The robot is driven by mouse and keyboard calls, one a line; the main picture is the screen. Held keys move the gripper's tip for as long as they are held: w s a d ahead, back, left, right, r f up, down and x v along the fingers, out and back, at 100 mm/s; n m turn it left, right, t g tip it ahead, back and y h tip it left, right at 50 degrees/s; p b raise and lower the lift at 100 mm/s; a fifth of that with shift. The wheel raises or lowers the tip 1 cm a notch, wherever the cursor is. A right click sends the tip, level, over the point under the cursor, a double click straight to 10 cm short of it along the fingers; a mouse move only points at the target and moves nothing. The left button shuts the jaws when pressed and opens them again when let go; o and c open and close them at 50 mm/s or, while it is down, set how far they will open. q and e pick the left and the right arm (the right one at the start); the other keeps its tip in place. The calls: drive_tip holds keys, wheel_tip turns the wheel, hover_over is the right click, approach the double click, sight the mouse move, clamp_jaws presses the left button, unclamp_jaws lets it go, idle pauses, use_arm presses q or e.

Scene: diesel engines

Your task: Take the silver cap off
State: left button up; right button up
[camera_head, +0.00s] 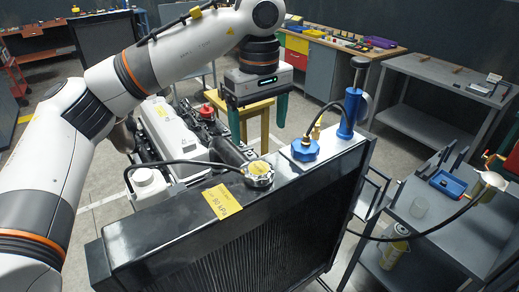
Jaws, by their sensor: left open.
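The silver cap (260,181), with a yellow label on top, sits on the top of the black radiator (160,228). My left gripper (258,127) is above and behind the cap in the head view. Its two green fingers are spread apart and point down, with nothing seen between them. The gripper is apart from the cap. My right gripper is not in view.
A blue cap (305,149) and a blue hand pump (346,117) stand right of the silver cap. A black hose runs to a white bottle (150,184) at left. The engine (172,132) is behind. A grey cart (425,212) stands at right.

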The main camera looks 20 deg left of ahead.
sight(259, 168)
use_arm(q)
wheel_tip(259, 168, down, 2)
drive_tip(key=shift+s+f+b, duration=0.1)
drive_tip(key=shift+f+b, duration=0.05)
drive_tip(key=shift+b, duration=0.4)
drive_tip(key=f+b, duration=0.1)
drive_tip(key=f, duration=0.1)
drive_tip(key=w+f+b, duration=0.1)
drive_tip(key=shift+a+f, duration=0.2)
drive_tip(key=shift+f, duration=0.2)
drive_tip(key=shift+d+f+b, duration=0.1)
drive_tip(key=shift+f+b, duration=0.25)
drive_tip(key=shift+b, duration=0.05)
drive_tip(key=shift+s+f, duration=0.15)
drive_tip(key=shift+f, duration=0.2)
wheel_tip(259, 168, down, 3)
drive_tip(key=shift+r+b, duration=0.2)
drive_tip(key=shift+b, duration=0.85)
drive_tip(key=shift+r, duration=0.25)
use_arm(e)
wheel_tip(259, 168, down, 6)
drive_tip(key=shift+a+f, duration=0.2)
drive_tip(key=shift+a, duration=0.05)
use_arm(q)
drive_tip(key=shift+c, duration=0.2)
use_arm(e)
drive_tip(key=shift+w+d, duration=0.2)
